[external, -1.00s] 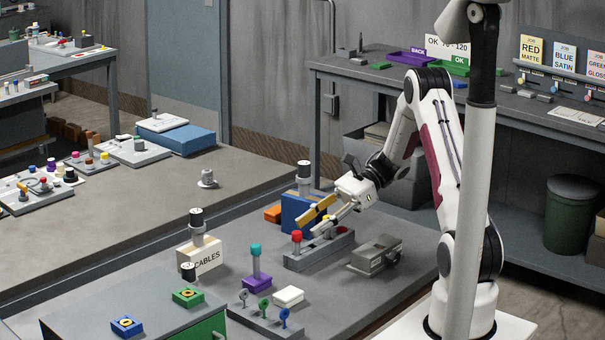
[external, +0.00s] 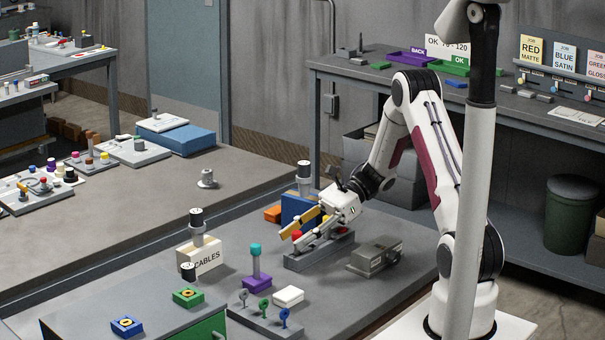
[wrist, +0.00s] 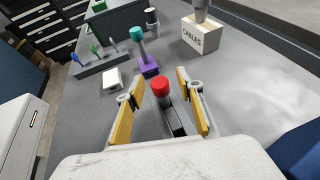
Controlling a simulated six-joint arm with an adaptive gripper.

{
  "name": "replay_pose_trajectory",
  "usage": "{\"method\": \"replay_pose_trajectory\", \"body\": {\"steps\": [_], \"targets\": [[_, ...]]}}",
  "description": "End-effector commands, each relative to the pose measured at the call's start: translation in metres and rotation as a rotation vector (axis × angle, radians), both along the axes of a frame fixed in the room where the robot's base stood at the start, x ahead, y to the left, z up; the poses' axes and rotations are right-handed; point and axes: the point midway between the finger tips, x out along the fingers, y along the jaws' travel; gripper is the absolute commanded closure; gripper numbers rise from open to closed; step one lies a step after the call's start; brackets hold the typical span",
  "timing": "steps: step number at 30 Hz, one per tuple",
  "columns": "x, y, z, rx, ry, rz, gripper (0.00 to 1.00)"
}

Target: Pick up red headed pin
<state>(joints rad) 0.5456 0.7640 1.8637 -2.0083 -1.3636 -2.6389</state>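The red headed pin (wrist: 160,86) stands upright in a grey block (wrist: 178,122), between the two yellow-padded fingers of my gripper (wrist: 161,92) in the wrist view. The fingers are spread, with a gap on each side of the red head. In the external view my gripper (external: 291,241) is low over the left end of the grey block (external: 305,262). The red head (external: 296,235) is partly hidden there by the fingers. The pin's lower part is hidden in the wrist view.
A blue block (external: 297,208) is behind my gripper. A grey metal fixture (external: 375,256) lies to the right.

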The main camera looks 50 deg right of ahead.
Motion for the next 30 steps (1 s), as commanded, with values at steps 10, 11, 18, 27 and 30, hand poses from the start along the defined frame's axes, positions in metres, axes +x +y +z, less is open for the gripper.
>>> {"method": "replay_pose_trajectory", "body": {"steps": [10,11,18,27,30], "targets": [[0.0005,0.0020,-0.0010,0.000,0.000,-0.001,0.63],[0.0005,0.0020,-0.0010,0.000,0.000,-0.001,0.63],[0.0006,0.0020,-0.0010,0.000,0.000,-0.001,0.79],[0.0006,0.0019,-0.0008,0.000,0.000,-0.001,1.00],[0.0006,0.0019,-0.0007,0.000,0.000,-0.001,1.00]]}}
